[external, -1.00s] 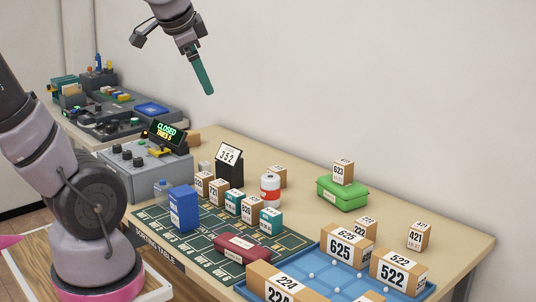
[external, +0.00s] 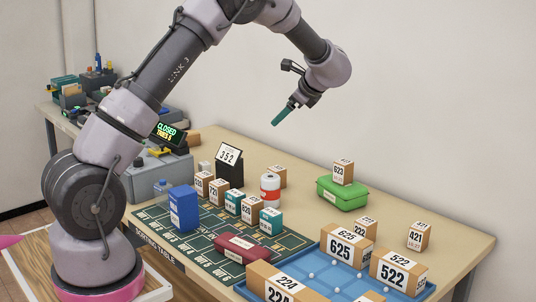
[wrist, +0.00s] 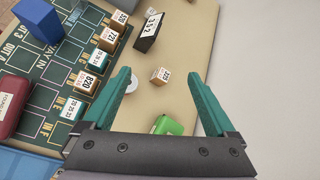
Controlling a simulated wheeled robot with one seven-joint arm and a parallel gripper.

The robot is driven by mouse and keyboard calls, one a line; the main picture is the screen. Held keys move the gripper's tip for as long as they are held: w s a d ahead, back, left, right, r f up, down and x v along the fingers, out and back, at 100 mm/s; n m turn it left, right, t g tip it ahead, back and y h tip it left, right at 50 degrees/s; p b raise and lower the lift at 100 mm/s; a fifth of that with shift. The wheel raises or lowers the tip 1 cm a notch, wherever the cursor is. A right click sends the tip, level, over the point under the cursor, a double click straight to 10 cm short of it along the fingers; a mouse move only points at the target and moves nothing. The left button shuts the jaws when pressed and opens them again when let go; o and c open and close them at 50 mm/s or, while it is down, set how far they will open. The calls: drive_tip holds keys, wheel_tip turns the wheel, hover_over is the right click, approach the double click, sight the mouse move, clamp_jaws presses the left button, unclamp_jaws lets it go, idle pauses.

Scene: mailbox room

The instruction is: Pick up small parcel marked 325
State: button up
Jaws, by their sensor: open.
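A small brown parcel (wrist: 160,75) stands on the table between my fingertips' lines of sight in the wrist view. Its label is tiny and may read 325; I cannot be sure. In the external view a small brown parcel (external: 278,174) stands in the same place, partly hidden behind the red-and-white can (external: 270,188), its number not visible. My gripper (external: 278,120) is open and empty, high above the table and this parcel, touching nothing. Its two teal fingers also show spread apart in the wrist view.
A green box (external: 341,197) carrying parcel 623 (external: 343,172) stands to the right. A black stand (external: 229,170) showing 352 is left. Several small parcels line the green mat (external: 292,242). A blue tray (external: 312,277) holds larger parcels. The wall is behind.

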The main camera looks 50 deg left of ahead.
sight(278, 168)
drive_tip(key=w+a+f+m+y, duration=0.1)
drive_tip(key=w+f+m, duration=0.1)
drive_tip(key=f, duration=0.4)
drive_tip(key=w+a+f+m+y, duration=0.1)
drive_tip(key=w+f+m, duration=0.1)
drive_tip(key=f, duration=0.5)
drive_tip(key=w+a+f+m+y, duration=0.1)
drive_tip(key=w+f+y, duration=0.1)
drive_tip(key=w+f, duration=0.2)
wheel_tip(278, 168, down, 3)
drive_tip(key=shift+f+m, duration=0.2)
drive_tip(key=shift+m, duration=0.2)
drive_tip(key=x, duration=0.4)
drive_tip(key=shift+a+f, duration=0.15)
drive_tip(key=shift+a, duration=0.1)
drive_tip(key=x, duration=0.5)
drive_tip(key=shift+w+a, duration=0.1)
drive_tip(key=shift+a, duration=0.3)
drive_tip(key=shift+c, duration=0.3)
clamp_jaws()
